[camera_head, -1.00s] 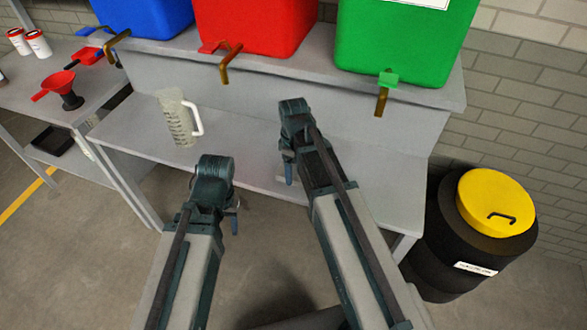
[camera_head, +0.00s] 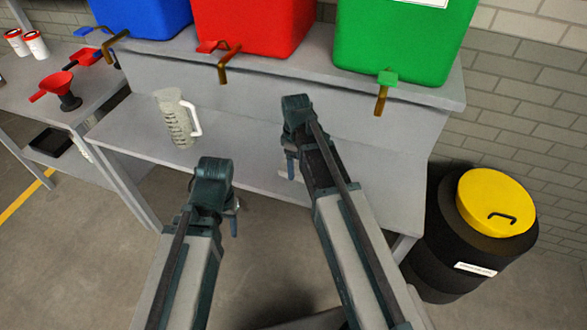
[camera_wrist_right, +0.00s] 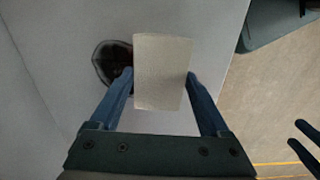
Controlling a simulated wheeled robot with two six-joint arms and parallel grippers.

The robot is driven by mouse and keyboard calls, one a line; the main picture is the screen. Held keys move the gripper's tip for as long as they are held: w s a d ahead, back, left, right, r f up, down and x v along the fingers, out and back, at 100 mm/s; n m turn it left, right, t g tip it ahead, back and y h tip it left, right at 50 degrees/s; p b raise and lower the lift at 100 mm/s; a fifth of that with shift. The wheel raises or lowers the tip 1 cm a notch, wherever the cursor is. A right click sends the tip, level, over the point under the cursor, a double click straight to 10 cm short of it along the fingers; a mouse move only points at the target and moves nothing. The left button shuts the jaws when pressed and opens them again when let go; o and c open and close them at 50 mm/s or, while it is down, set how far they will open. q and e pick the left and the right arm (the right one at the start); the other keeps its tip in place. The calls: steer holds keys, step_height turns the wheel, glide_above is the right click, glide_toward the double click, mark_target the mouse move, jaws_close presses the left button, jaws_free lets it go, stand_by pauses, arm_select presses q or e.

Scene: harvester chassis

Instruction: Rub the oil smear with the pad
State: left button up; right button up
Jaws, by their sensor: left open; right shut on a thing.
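A pale beige pad (camera_wrist_right: 162,72) is held between the blue fingers of my right gripper (camera_wrist_right: 162,82) in the right wrist view. A dark, roundish oil smear (camera_wrist_right: 108,66) lies on the grey bench surface beside the pad's left edge, and the pad and left finger hide part of it. I cannot tell whether the pad touches the bench. In the head view my right gripper (camera_head: 291,168) points down over the lower shelf, and the smear is not visible there. My left gripper (camera_head: 234,222) is open and empty in front of the shelf's front edge.
A clear measuring jug (camera_head: 175,118) stands on the grey shelf (camera_head: 240,150) left of my right arm. Blue, red (camera_head: 255,25) and green (camera_head: 400,40) containers with taps stand above. A black drum with a yellow lid (camera_head: 490,200) stands at the right.

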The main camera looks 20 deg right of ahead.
steer(key=shift+w+d, duration=0.4)
steer(key=shift+w, duration=0.15)
steer(key=shift+w, duration=0.1)
steer(key=shift+w+d+f, duration=0.1)
steer(key=shift+w+d, duration=0.45)
steer(key=shift+w, duration=0.25)
steer(key=shift+w+d, duration=0.55)
steer(key=shift+w, duration=0.2)
